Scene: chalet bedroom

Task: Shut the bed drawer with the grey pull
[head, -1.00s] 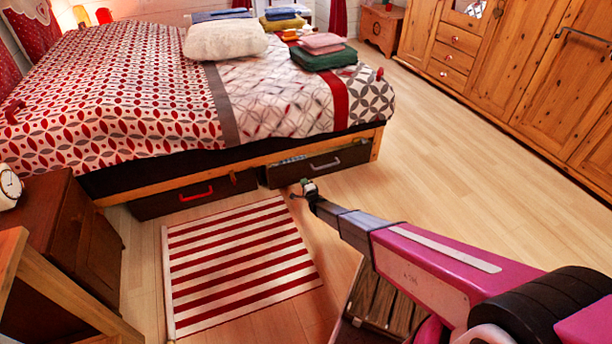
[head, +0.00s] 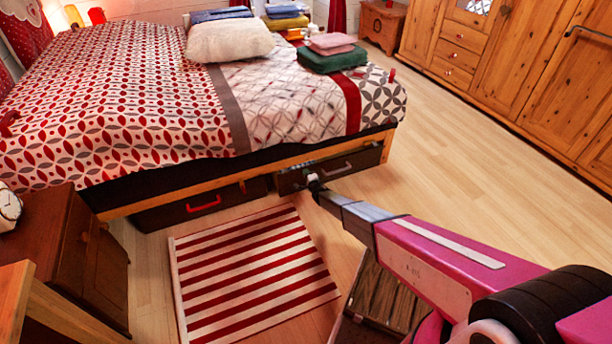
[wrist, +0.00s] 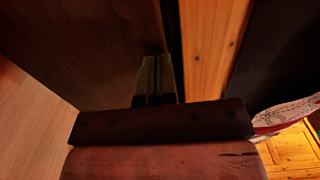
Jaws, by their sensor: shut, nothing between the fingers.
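The drawer with the grey pull (head: 335,171) is the right one under the bed in the head view. It stands slightly out, with a narrow strip of its contents showing above its dark front (head: 362,160). My gripper (head: 312,179) is at the left part of this front, left of the pull. In the wrist view my gripper (wrist: 156,68) is shut and empty, its fingertips against or very close to a dark brown panel (wrist: 95,40) that looks like the drawer front. I cannot tell whether they touch. The pull is not visible in the wrist view.
The left bed drawer has a red pull (head: 203,203). A red-striped rug (head: 255,275) lies in front of it. A dark bedside cabinet (head: 85,250) stands at the left. The bed's wooden rail (wrist: 212,50) runs beside my fingers. Floor is clear at the right.

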